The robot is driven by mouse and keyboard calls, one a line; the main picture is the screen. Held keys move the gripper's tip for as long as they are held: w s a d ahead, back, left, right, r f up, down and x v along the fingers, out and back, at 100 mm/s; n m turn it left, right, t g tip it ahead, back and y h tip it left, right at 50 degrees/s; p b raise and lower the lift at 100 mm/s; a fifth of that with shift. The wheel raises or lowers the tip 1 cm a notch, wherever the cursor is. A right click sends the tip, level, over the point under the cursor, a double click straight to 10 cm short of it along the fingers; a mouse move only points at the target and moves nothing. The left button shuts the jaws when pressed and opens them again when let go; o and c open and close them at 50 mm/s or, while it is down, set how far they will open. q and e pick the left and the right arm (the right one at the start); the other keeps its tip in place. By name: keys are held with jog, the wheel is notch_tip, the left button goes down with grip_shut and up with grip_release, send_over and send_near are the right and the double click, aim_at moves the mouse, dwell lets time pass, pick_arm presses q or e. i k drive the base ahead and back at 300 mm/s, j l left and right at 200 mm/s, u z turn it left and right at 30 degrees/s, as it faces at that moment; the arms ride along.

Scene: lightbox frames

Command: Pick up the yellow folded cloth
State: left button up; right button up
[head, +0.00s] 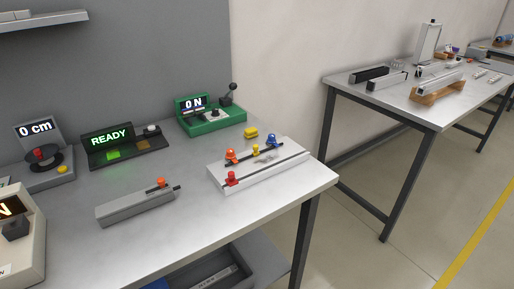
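A small yellow object (251,133), which looks like the folded cloth, lies on the grey metal table (200,230). It sits behind the white rail block and just in front of the right end of the green device. It is too small in this view to make out folds. Nothing covers it. Neither of my grippers shows in the head view.
Around it stand a green device reading "0 N" (210,117) with a black lever, and a white rail block (262,169) with coloured knobs. A "READY" panel (124,147) and grey bar (135,205) are further left. A second table (425,108) stands right, across an open floor gap.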

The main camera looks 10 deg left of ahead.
aim_at(252, 133)
jog(key=i+l, duration=0.2)
jog(key=i+l+u, duration=0.15)
jog(key=l, duration=0.3)
jog(key=i+l, duration=0.25)
jog(key=i+l+u, duration=0.15)
jog(key=l, duration=0.25)
jog(key=i+l, duration=0.15)
jog(key=l, duration=0.2)
jog(key=i+l+u, duration=0.15)
jog(key=l, duration=0.2)
